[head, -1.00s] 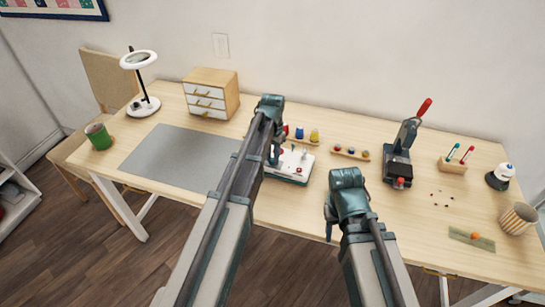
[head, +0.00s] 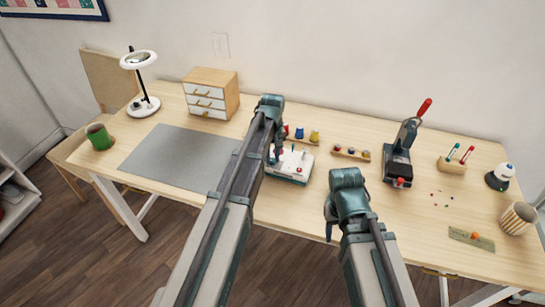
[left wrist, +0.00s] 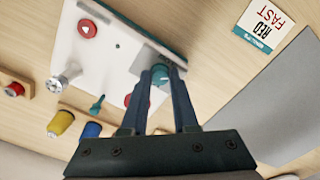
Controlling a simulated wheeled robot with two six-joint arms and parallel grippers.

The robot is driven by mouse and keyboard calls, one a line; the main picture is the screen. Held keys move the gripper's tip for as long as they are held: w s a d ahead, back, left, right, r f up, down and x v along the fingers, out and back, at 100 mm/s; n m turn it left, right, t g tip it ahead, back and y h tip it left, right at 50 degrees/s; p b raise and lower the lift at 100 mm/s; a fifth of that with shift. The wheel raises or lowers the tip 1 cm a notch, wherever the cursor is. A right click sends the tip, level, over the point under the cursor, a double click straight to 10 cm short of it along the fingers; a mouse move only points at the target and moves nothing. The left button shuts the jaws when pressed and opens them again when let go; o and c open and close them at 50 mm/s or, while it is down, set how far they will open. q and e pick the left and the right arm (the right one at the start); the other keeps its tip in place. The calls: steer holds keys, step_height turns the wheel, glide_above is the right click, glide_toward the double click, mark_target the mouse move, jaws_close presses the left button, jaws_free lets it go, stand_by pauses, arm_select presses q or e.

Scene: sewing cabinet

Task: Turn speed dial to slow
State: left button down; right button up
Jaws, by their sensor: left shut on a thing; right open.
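The white machine (head: 292,168) stands at the middle of the table, partly hidden behind my left arm. In the left wrist view, its white top (left wrist: 105,58) carries a teal round dial (left wrist: 161,76) near one edge. My left gripper (head: 277,158) is down at the machine. In the left wrist view its fingers (left wrist: 164,82) are shut on the dial, one on each side; they hide part of it, and I cannot read its setting. My right gripper (head: 330,232) is open and empty near the front table edge, apart from the machine.
A card reading "RED FAST" (left wrist: 262,24) lies beside the machine. Thread spools (head: 314,136) and a spool rack (head: 351,152) stand behind it. A dark press with a red handle (head: 398,165) is to the right. A grey mat (head: 175,157) lies left.

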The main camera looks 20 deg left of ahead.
mark_target(273, 159)
arm_select(q)
steer(key=n, duration=0.5)
steer(key=shift+n, duration=0.3)
steer(key=n, duration=0.4)
steer(key=shift+n, duration=0.7)
steer(key=c, duration=0.7)
jaws_free()
steer(key=shift+r, duration=0.15)
step_height(273, 159, up, 14)
steer(key=p, duration=1.3)
steer(key=shift+f+p, duration=0.25)
steer(key=shift+p, duration=0.15)
